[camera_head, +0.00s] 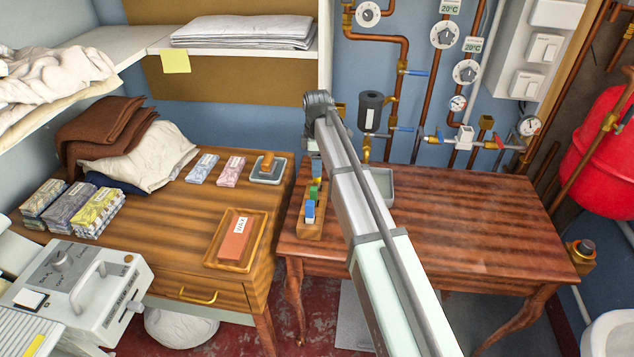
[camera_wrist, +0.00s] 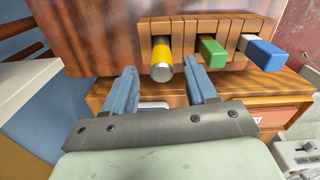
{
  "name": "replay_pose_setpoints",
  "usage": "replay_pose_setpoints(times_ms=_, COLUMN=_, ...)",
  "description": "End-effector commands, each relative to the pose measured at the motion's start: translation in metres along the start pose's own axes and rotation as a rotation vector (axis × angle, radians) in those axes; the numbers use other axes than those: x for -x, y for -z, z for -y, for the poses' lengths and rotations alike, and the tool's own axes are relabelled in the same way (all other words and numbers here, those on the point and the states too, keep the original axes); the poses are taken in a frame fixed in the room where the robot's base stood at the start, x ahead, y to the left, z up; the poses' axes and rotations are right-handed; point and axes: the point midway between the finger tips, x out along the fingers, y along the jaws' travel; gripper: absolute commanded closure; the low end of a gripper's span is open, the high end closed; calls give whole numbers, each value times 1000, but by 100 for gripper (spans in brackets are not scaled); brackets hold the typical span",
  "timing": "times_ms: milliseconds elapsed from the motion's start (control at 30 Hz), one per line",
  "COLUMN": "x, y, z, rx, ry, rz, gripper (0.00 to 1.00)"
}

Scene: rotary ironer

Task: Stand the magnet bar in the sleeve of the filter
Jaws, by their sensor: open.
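A wooden slotted rack (camera_head: 311,229) stands at the left end of the red-brown table and also shows in the wrist view (camera_wrist: 188,27). It holds a round yellow bar with a metal end (camera_wrist: 161,62), probably the magnet bar, a green-ended piece (camera_wrist: 212,50) and a blue-ended piece (camera_wrist: 264,54). My gripper (camera_wrist: 160,66) is open, its blue fingers on either side of the yellow bar in the wrist view; contact cannot be told. A dark cylinder with a white label (camera_head: 370,114), apparently the filter, stands by the wall pipes.
A grey tray (camera_head: 380,186) lies on the table behind my arm. Copper pipes, gauges and a blue-handled valve (camera_head: 404,129) line the wall near the filter. The table's right half is clear. A wooden tray (camera_head: 212,262) holds a red block on the left table.

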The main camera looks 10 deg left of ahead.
Motion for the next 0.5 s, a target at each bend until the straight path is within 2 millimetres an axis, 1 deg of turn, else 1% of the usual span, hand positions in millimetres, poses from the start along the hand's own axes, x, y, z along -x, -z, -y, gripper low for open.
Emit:
replay_pose_setpoints(times_ms=100, x=-9, y=0, z=0, rx=0, ry=-1, rz=0, gripper=43)
replay_pose_setpoints(times_ms=367, x=-20, y=0, z=1, rx=0, ry=1, rz=0, gripper=43)
replay_pose_setpoints(times_ms=500, x=-36, y=1, z=2, rx=0, ry=1, rz=0, gripper=43)
